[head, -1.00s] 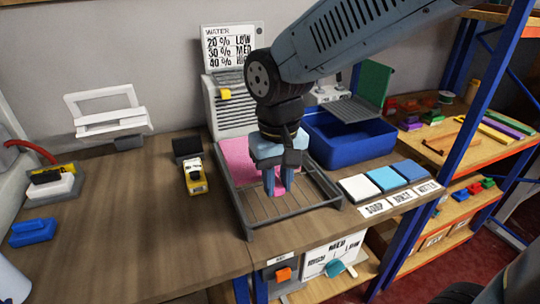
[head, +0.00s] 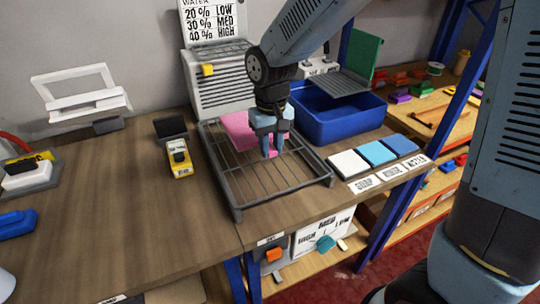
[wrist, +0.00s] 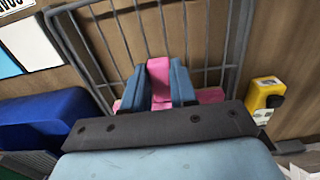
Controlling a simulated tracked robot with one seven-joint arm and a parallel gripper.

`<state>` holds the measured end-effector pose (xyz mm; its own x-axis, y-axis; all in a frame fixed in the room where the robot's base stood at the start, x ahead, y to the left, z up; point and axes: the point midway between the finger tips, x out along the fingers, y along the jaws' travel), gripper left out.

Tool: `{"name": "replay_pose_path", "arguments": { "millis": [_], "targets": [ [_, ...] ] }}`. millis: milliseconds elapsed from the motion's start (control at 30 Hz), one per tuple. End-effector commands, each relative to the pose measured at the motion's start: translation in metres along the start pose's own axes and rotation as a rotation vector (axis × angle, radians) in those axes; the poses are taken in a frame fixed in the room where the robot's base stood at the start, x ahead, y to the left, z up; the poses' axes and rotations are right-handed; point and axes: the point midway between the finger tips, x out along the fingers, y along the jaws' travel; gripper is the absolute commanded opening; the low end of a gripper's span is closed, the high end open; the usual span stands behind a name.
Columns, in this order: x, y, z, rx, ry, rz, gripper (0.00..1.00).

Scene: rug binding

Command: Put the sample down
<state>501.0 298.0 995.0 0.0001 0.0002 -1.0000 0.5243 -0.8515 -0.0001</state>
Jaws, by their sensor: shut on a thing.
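The pink sample (head: 240,130) shows over the back part of the grey wire rack (head: 238,205) in the head view, partly behind my fingers. My gripper (head: 267,152) points down over the rack. In the wrist view my gripper (wrist: 158,85) is shut on the sample, and a pink strip of the sample (wrist: 159,72) shows between the two blue fingers. More pink shows beside the fingers, and the rest is hidden by the gripper body. The rack's bars (wrist: 203,45) lie beyond the fingers. I cannot tell whether the sample touches the rack.
A blue bin (head: 340,118) stands right behind the rack. White and blue pads (head: 376,153) lie to its right. A yellow device (head: 179,158) stands to its left, and a water chart (head: 213,22) is behind. The left tabletop is mostly clear.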

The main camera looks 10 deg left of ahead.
Motion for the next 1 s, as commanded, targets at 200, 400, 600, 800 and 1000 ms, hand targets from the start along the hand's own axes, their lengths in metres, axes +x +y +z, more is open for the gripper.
{"name": "replay_pose_path", "arguments": {
  "millis": [200, 400, 600, 800, 1000],
  "targets": [
    [0.015, 0.007, -0.011, 0.001, 0.0, 0.0, 0.0],
    [0.025, 0.011, -0.017, 0.001, -0.002, 0.0, 0.0],
    [0.05, 0.009, -0.016, 0.0, -0.002, 0.0, 0.0],
    [0.053, 0.01, -0.016, 0.001, 0.001, 0.0, 0.0],
    [0.052, 0.01, -0.016, 0.001, 0.0, 0.0, 0.43]
  ]
}}
